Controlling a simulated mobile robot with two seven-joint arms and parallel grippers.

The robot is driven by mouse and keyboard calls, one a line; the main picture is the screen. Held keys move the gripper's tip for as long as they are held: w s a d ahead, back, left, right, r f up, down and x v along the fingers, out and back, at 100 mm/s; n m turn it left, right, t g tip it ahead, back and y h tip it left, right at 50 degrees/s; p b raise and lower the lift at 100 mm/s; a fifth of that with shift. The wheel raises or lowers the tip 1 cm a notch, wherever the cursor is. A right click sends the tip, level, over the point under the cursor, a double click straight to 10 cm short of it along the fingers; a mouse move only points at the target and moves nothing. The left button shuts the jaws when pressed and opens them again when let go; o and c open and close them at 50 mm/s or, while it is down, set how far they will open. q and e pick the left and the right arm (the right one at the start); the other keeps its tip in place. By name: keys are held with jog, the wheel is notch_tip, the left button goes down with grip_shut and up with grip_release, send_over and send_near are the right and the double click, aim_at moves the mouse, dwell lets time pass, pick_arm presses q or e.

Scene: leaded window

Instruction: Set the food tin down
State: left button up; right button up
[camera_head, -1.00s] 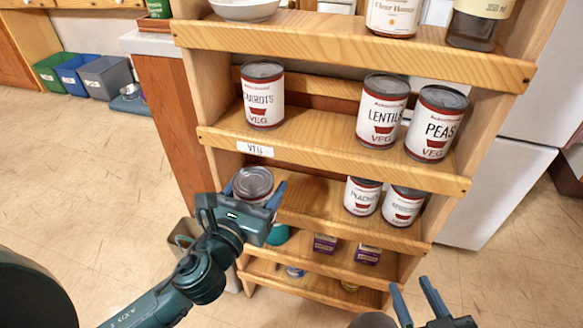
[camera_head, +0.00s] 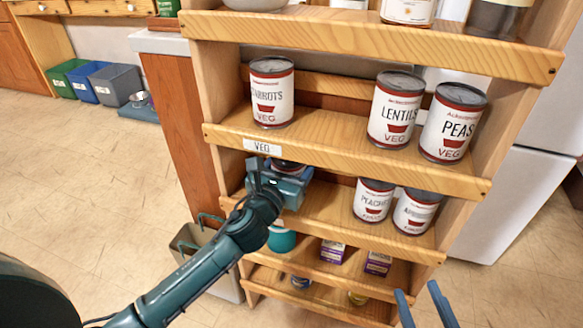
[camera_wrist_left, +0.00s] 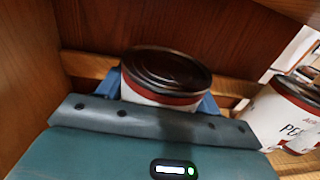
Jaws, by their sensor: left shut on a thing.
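The food tin (camera_wrist_left: 165,75) has a dark lid, a red band and a white label. My left gripper (camera_wrist_left: 158,98) is shut on it, with one blue finger on each side of the tin. In the head view, my left gripper (camera_head: 285,180) reaches into the left end of the shelf below the VEG label, and little of the tin (camera_head: 288,166) shows behind it. The tin's base is hidden, so I cannot tell whether it touches the shelf board (camera_head: 325,212). My right gripper (camera_head: 425,305) is open and empty at the lower right.
A peaches tin (camera_head: 372,199) and another tin (camera_head: 415,211) stand on the same shelf to the right. Carrots (camera_head: 272,92), lentils (camera_head: 395,108) and peas (camera_head: 452,123) tins stand on the shelf above. Small boxes and a teal item (camera_head: 281,239) sit below. A bin (camera_head: 205,255) stands left.

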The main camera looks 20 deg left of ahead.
pick_arm(q)
jog(key=o, duration=1.4)
pick_arm(e)
jog(key=shift+r, duration=0.1)
pick_arm(q)
jog(key=shift+s+r, duration=0.1)
jog(key=shift+s, duration=0.1)
jog(key=s+d+n+h, duration=0.1)
jog(key=s+n, duration=0.6)
jog(key=n, duration=0.3)
jog(key=s+d+n+g+h+p, duration=0.1)
jog(key=s+d+n+h, duration=0.1)
jog(key=s+n, duration=0.6)
jog(key=s+d+n+h, duration=0.1)
jog(key=s+d+n, duration=0.1)
jog(key=s+n, duration=0.6)
jog(key=shift+s+f+n+h, duration=0.1)
jog(key=shift+f+n+h, duration=0.1)
jog(key=shift+n, duration=1.05)
jog(key=shift+f+n+h, duration=0.1)
jog(key=shift+n+h, duration=0.1)
jog(key=shift+n, duration=1.05)
pick_arm(e)
jog(key=shift+w+d+m+g+h, duration=0.15)
jog(key=shift+d+m+g+h, duration=0.15)
jog(key=shift+g, duration=0.1)
